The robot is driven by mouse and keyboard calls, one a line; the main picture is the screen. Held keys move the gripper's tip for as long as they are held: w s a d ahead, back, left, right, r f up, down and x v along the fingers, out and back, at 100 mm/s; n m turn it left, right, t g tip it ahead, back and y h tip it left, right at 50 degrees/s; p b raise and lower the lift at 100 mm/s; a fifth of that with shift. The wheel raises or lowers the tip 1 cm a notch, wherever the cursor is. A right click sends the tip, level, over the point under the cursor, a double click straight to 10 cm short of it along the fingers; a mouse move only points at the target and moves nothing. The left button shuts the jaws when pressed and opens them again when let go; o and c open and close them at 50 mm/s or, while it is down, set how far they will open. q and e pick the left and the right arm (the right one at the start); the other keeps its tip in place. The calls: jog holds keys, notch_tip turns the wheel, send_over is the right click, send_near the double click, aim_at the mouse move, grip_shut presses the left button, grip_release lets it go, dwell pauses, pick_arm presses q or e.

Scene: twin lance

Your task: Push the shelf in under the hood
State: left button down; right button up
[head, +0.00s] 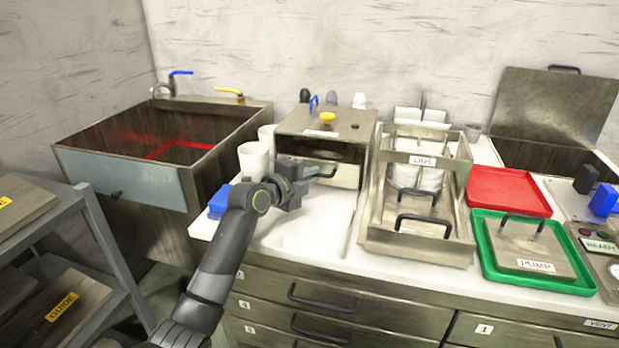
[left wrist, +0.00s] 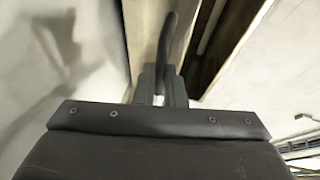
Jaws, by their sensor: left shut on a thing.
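The hood (head: 325,122) is a metal box at the back middle of the white counter, with a yellow knob on top. A metal front with a dark bar handle (head: 325,173) shows below the hood's dark upper edge; I take it for the shelf (head: 346,178). How far the shelf sits under the hood I cannot tell. My left gripper (head: 297,178) is at the handle's left end, shut on it. In the left wrist view the fingers (left wrist: 160,95) close around the dark bar, in front of a metal face. My right gripper is not in view.
White cups (head: 253,160) and a blue block (head: 219,202) stand left of my gripper. The LIDS rack (head: 418,240) is close on the right. A red tray (head: 508,190) and a green tray (head: 490,270) lie further right. The counter before the hood is clear.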

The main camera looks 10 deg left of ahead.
pick_arm(q)
jog(key=shift+w+r, duration=0.1)
jog(key=c, duration=1.8)
grip_release()
jog(key=shift+o, duration=1.4)
jog(key=shift+w, duration=0.2)
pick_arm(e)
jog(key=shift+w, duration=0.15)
pick_arm(q)
jog(key=shift+s, duration=0.15)
